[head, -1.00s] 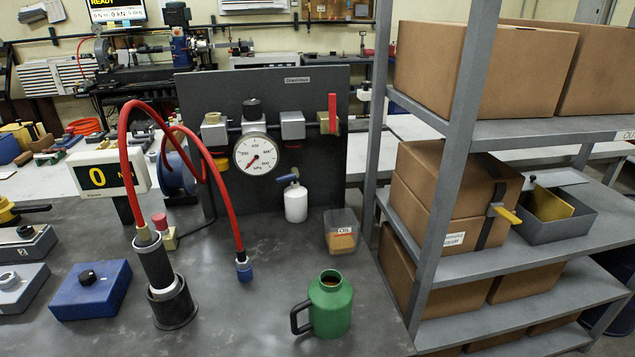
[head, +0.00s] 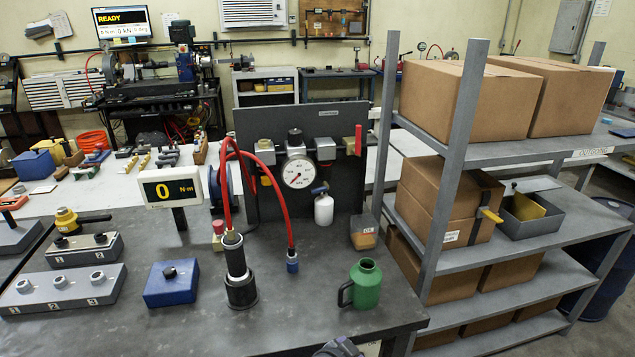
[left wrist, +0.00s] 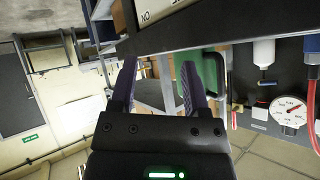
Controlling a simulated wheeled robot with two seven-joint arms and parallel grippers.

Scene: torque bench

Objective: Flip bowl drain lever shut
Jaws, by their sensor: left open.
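A small blue lever (head: 320,189) sits on the front of the dark panel, just above a white bowl-like container (head: 323,210). It looks roughly sideways; its exact setting is too small to tell. In the left wrist view the scene is turned over, with the blue lever (left wrist: 267,82) and white container (left wrist: 263,52) at the right. My left gripper (left wrist: 158,75) is open and empty, its two fingers apart. It is well away from the lever, to the left of it in that view.
A green jug (head: 367,284) stands near the bench's front edge. A red hose (head: 283,205) arches left of the container, beside a black cylinder (head: 240,277). A grey shelf rack (head: 455,165) with boxes borders the bench's right side.

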